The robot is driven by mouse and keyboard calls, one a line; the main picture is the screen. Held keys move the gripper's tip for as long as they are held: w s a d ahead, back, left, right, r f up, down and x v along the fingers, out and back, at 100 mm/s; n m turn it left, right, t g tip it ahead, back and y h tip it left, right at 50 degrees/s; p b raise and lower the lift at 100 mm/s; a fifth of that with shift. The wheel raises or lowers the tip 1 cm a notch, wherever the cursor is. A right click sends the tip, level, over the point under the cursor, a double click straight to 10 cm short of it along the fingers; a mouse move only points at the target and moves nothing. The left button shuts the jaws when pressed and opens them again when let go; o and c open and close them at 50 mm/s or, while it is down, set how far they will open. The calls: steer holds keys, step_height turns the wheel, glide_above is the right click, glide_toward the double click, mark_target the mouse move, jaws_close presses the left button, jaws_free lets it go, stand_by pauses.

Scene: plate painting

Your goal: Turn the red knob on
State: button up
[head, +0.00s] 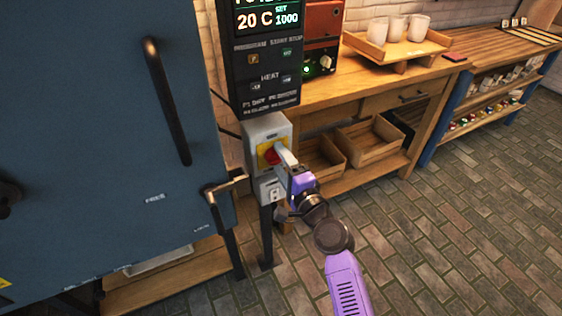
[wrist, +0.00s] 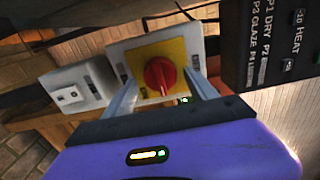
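The red knob (wrist: 159,76) is round with a raised grip bar and sits on a yellow plate (wrist: 146,58) on a grey switch box. In the head view the knob (head: 271,156) is partly hidden by my gripper. My purple gripper (head: 284,160) is right in front of the box. In the wrist view its two pale fingers (wrist: 160,90) stand apart, one on each side of the knob, with gaps between them and the knob. I cannot tell the exact depth of the fingertips relative to the knob.
A black control panel (head: 262,55) is above the switch box, and a grey socket box (head: 270,190) is below it. A large blue kiln door (head: 100,130) with a black handle is at left. A wooden bench (head: 370,85) with trays and cups is behind at right. Brick floor is clear at right.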

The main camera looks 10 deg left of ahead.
steer(key=v, duration=0.7)
steer(key=shift+s+d, duration=0.25)
steer(key=shift+s, duration=0.1)
stand_by(0.4)
